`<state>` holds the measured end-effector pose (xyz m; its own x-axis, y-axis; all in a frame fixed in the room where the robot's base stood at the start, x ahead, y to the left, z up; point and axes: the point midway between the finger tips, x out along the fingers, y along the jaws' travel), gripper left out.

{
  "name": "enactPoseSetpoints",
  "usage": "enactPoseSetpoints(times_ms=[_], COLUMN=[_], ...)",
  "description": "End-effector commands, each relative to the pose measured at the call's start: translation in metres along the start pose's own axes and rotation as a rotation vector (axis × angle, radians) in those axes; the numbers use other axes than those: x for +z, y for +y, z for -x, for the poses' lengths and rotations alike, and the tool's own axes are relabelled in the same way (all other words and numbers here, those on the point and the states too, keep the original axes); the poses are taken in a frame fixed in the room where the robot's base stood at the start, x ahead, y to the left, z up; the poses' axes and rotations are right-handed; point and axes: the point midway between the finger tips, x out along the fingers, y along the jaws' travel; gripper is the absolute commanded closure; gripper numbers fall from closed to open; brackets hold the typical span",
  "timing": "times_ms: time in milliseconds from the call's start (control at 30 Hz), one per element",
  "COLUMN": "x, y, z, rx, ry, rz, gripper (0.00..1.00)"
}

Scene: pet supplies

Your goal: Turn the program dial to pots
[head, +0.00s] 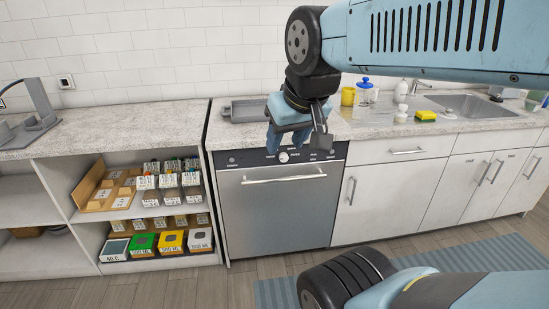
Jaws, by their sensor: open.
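The program dial (284,157) is a small round white knob on the dark control strip of the dishwasher (277,208). Small white labels are set around the dial, too small to read. My gripper (292,139) hangs over the front edge of the counter, just above and in front of the strip, with its fingers pointing down close to the dial. It is open and appears empty. I cannot tell whether a finger touches the dial. The gripper hides part of the strip's top edge. The dishwasher's door is shut, with a silver bar handle (284,178) below the dial.
A grey tray (240,113) lies on the counter behind my gripper. A yellow mug (348,97), a yellow sponge (426,116) and a sink (480,107) are to the right. Open shelves with boxes (172,242) stand left. A striped blue mat (470,262) covers floor at right.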

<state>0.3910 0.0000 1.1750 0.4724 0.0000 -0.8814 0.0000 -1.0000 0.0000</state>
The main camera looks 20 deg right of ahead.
Motion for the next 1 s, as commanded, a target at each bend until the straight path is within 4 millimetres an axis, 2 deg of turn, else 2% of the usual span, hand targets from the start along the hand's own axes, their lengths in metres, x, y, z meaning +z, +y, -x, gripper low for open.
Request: enactPoseSetpoints(times_ms=[33,167,200,267,600,800,1000], x=[-0.001,-0.014,-0.021,-0.035,-0.118,-0.157,-0.186], y=[0.0,0.003,-0.003,-0.001,0.026,0.046,0.067], z=[-0.001,-0.01,-0.015,-0.026,-0.104,-0.154,-0.204], rx=[0.001,0.008,0.011,0.018,0.062,0.081,0.093], ry=[0.001,0.017,0.028,0.049,0.204,0.299,0.393], rz=[-0.001,-0.008,-0.011,-0.017,-0.061,-0.081,-0.101], gripper=[0.48,0.35,0.32,0.31,0.31,0.31,0.31])
